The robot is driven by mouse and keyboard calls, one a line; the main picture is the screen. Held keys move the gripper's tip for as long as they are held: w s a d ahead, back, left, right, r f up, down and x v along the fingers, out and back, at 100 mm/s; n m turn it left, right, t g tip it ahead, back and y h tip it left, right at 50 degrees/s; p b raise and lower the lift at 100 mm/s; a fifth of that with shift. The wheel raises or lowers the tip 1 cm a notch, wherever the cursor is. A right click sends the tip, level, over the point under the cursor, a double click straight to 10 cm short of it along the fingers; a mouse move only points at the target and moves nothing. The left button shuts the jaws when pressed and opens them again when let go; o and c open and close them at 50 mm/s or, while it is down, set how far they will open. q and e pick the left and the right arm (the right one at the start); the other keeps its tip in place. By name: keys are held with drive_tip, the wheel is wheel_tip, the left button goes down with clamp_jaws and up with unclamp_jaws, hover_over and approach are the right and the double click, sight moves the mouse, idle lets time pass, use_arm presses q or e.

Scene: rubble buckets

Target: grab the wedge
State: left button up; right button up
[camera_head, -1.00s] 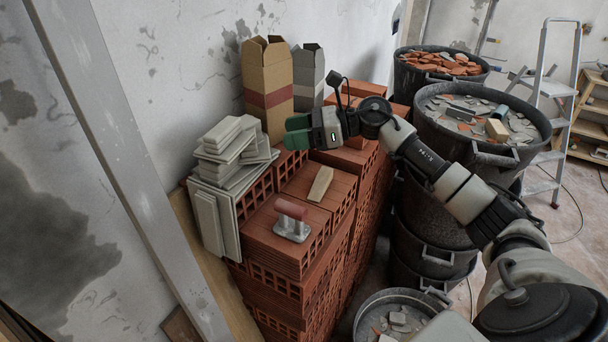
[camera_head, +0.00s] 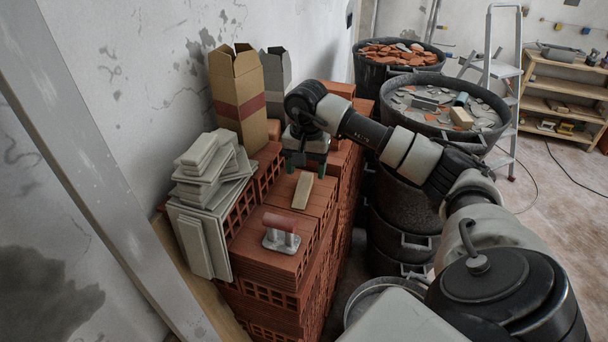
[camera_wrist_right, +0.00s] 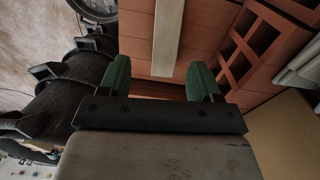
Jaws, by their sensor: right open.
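The wedge (camera_head: 303,190) is a small pale wooden piece lying on top of the red brick stack (camera_head: 290,228). In the right wrist view the wedge (camera_wrist_right: 168,38) runs from the top edge down between the lines of the two green fingers. My right gripper (camera_head: 304,165) is open and empty, just behind the wedge and above the bricks in the head view. In the right wrist view the gripper (camera_wrist_right: 158,78) has its fingers apart, with the wedge's near end a little beyond them. My left gripper is not in view.
A trowel with a red handle (camera_head: 281,231) lies on the bricks in front of the wedge. Grey tiles (camera_head: 207,190) are stacked to the left. Cardboard boxes (camera_head: 237,95) stand behind. Black rubble buckets (camera_head: 445,128) stand to the right.

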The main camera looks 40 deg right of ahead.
sight(304, 183)
drive_tip(key=f+p, duration=0.2)
drive_tip(key=f, duration=0.1)
drive_tip(key=f+p, duration=0.1)
drive_tip(key=f, duration=0.1)
drive_tip(key=shift+w, duration=0.35)
drive_tip(key=shift+f, duration=0.25)
drive_tip(key=c, duration=1)
